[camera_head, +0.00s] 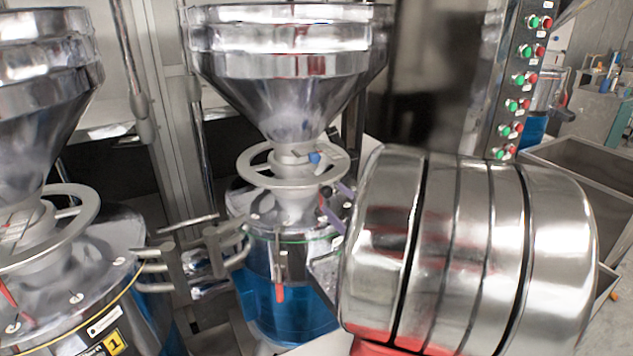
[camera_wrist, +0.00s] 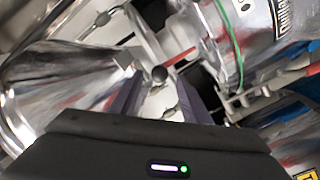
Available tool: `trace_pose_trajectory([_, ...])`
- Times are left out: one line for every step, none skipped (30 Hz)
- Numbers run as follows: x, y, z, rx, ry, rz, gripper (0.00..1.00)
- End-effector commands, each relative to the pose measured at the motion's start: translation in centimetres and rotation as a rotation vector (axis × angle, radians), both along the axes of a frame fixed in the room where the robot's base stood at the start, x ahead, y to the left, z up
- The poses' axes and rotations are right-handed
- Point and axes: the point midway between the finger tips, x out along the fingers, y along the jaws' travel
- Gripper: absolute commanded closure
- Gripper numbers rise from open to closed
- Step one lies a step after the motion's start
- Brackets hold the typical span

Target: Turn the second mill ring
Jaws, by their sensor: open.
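The second mill stands in the middle of the head view, with a shiny metal hopper (camera_head: 290,60) above a blue lower body (camera_head: 275,300). Its pale spoked ring (camera_head: 262,178) sits level around the neck below the hopper. My gripper (camera_head: 340,205) shows as two purple fingers just right of and slightly below the ring's right side. Pale metal parts show beyond the fingers. I cannot tell whether a finger touches the ring.
Another mill with its own ring (camera_head: 88,215) and a yellow number 1 label (camera_head: 115,343) stands at left. A panel of green and red buttons (camera_head: 522,80) rises behind at right. My arm covers the right foreground.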

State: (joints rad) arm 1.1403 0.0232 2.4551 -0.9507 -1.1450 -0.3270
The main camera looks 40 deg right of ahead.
Motion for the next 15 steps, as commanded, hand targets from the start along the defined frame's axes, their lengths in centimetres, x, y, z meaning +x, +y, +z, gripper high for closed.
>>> trace_pose_trajectory([0.7, -0.1, -0.1, 0.001, 0.001, 0.003, 0.57])
trace_pose_trajectory([1.2, -0.2, -0.1, 0.002, 0.000, 0.004, 0.57])
trace_pose_trajectory([1.7, -0.4, 0.0, 0.002, 0.000, 0.003, 0.57])
trace_pose_trajectory([2.1, -0.6, -0.1, 0.001, 0.001, 0.003, 0.57])
trace_pose_trajectory([2.6, -0.7, -0.1, 0.002, 0.000, 0.003, 0.57])
trace_pose_trajectory([3.1, -0.9, -0.1, 0.002, 0.000, 0.003, 0.57])
trace_pose_trajectory([3.6, -1.0, 0.0, 0.001, 0.000, 0.003, 0.57])
trace_pose_trajectory([4.0, -1.2, -0.1, 0.001, 0.001, 0.003, 0.57])
trace_pose_trajectory([4.6, -1.4, -0.1, 0.001, 0.001, 0.002, 0.57])
trace_pose_trajectory([5.0, -1.6, -0.1, 0.001, 0.001, 0.002, 0.57])
trace_pose_trajectory([5.5, -1.7, -0.1, 0.001, 0.000, 0.003, 0.57])
trace_pose_trajectory([6.1, -1.8, -0.1, 0.001, 0.000, 0.003, 0.57])
trace_pose_trajectory([6.5, -2.0, -0.1, 0.001, 0.000, 0.001, 0.57])
trace_pose_trajectory([6.9, -2.2, -0.1, 0.001, 0.000, 0.001, 0.57])
trace_pose_trajectory([7.5, -2.3, -0.1, 0.001, 0.001, 0.002, 0.57])
